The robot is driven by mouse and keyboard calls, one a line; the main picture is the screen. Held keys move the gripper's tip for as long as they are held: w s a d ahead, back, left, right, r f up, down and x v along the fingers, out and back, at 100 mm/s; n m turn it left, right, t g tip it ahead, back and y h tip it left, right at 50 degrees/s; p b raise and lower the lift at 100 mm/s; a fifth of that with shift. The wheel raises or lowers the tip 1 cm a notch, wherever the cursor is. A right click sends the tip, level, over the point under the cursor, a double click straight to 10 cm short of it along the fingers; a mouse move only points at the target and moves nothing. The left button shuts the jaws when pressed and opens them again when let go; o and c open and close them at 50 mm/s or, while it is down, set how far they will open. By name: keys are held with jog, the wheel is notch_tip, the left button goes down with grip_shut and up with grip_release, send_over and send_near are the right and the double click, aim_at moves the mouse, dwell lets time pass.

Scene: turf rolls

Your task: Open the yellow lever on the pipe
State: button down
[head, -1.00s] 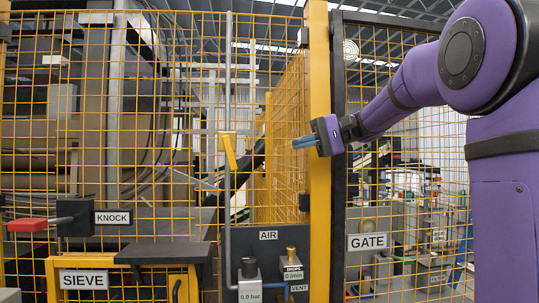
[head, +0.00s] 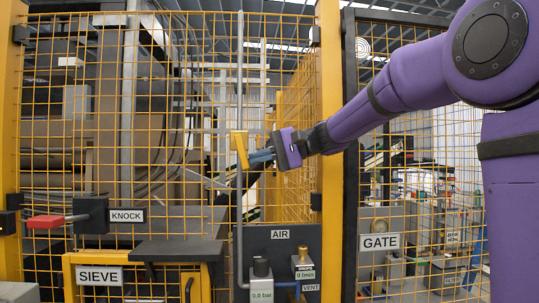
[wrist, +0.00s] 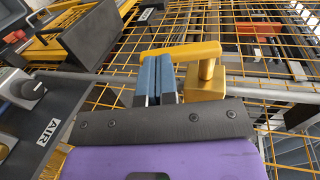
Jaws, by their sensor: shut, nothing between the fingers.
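The yellow lever (head: 241,151) sits on the grey vertical pipe (head: 239,208) in front of the yellow mesh fence. In the head view it hangs down, slightly tilted, almost along the pipe. My gripper (head: 252,157) comes from the right, its blue fingers shut and empty, their tips close beside the lever. In the wrist view the lever (wrist: 180,51) runs across just beyond the blue fingertips (wrist: 155,62), with its yellow valve body (wrist: 206,83) to the right. I cannot tell whether the fingertips touch the lever.
Below is a dark AIR panel (head: 303,251) with a gauge block reading 0.0 bar (head: 261,282) and a DROPS block (head: 304,268). A red handle (head: 46,222) is at the left by the KNOCK sign. A yellow post (head: 332,200) stands behind my arm. Mesh fence lies behind the pipe.

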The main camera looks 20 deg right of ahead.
jog(key=shift+a, duration=0.1)
jog(key=shift+w+a+f, duration=0.2)
jog(key=shift+a+f, duration=0.4)
